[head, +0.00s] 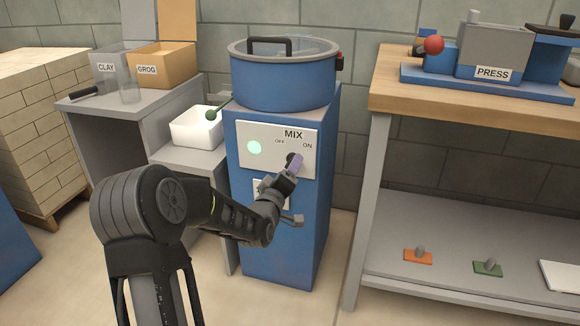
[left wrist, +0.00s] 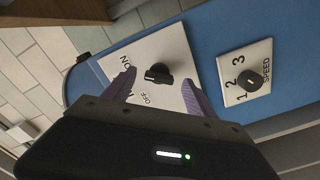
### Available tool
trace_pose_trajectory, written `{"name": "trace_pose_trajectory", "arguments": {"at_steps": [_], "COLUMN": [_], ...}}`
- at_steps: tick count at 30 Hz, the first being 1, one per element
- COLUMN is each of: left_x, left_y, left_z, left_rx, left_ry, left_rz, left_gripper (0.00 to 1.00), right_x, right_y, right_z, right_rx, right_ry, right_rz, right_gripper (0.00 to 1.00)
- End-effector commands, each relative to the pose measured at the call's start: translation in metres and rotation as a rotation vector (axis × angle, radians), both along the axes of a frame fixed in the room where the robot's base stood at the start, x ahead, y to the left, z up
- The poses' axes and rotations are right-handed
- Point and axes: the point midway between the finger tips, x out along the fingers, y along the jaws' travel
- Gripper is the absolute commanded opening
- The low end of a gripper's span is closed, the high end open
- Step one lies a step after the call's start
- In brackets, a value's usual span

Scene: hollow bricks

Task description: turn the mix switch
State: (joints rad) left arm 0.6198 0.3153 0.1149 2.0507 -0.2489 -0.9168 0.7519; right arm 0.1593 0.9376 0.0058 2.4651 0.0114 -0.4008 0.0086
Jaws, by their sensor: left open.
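The mix switch is a black knob (left wrist: 158,74) on a white panel (head: 270,150) marked MIX, OFF and ON, on the front of the blue mixer cabinet (head: 262,215). In the head view my left gripper (head: 294,162) is at the knob and largely covers it. In the left wrist view its two lavender fingers are open, one on either side of the knob in the picture. I cannot tell whether they touch it or exactly where the knob points. A round lamp (head: 254,147) on the panel looks pale green. My right gripper is not in view.
A second knob (left wrist: 248,82), on a plate marked SPEED, sits below the mix panel. A blue drum (head: 284,85) with a lid tops the cabinet. A white bin (head: 198,128) stands to the left, and a workbench (head: 470,108) with a press to the right.

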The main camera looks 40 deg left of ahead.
Motion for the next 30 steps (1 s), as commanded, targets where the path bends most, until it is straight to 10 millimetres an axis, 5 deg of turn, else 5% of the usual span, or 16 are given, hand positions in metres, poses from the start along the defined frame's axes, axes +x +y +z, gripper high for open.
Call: {"name": "trace_pose_trajectory", "arguments": {"at_steps": [11, 30], "left_x": [-0.052, -0.054], "left_y": [-0.017, -0.019], "left_z": [0.000, -0.001], "left_rx": [-0.001, 0.007], "left_ry": [0.002, 0.005], "left_rz": [0.000, 0.000], "left_gripper": [0.65, 0.65], "right_x": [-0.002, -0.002], "right_y": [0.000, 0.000], "right_z": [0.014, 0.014], "right_rx": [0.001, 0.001], "right_ry": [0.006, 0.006], "right_rz": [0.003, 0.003], "right_gripper": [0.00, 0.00]}}
